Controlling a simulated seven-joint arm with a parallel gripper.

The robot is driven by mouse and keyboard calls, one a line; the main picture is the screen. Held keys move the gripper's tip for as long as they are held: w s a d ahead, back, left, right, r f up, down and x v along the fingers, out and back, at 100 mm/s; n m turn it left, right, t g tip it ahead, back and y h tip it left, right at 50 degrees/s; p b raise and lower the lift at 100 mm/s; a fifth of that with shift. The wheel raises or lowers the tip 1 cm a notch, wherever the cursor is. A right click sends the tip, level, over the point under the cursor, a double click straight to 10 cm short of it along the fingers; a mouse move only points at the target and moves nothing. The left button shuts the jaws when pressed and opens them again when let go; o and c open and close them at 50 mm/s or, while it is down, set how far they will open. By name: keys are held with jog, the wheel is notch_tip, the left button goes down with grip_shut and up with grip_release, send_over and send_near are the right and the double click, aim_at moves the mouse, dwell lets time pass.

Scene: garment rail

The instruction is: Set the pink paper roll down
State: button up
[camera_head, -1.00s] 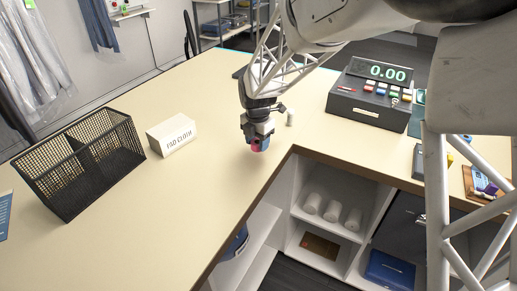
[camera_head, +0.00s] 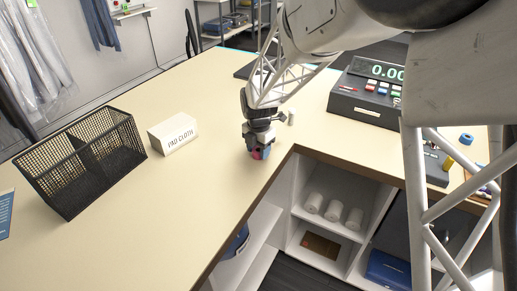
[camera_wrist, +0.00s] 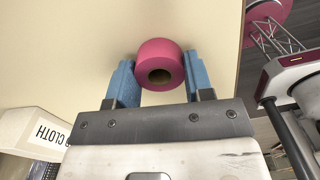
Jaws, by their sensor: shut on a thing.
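The pink paper roll (camera_wrist: 160,64) is between the blue fingers of my gripper (camera_wrist: 160,74) in the wrist view, its brown core hole facing the camera. My gripper is shut on it. In the head view, my gripper (camera_head: 258,151) points down over the cream counter (camera_head: 205,180), close to its inner corner. Only a little of the pink roll (camera_head: 258,155) shows there between the fingers. It is at or just above the counter top; I cannot tell whether it touches.
A pad cloth box (camera_head: 173,134) and a black mesh basket (camera_head: 82,162) are on the left. A cash register (camera_head: 368,97) stands on the right. The counter between box and gripper is clear.

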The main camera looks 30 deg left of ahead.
aim_at(259, 150)
jog(key=o, duration=0.9)
jog(key=shift+r, duration=0.1)
notch_tip(259, 150, up, 12)
dwell(0.3)
dwell(0.5)
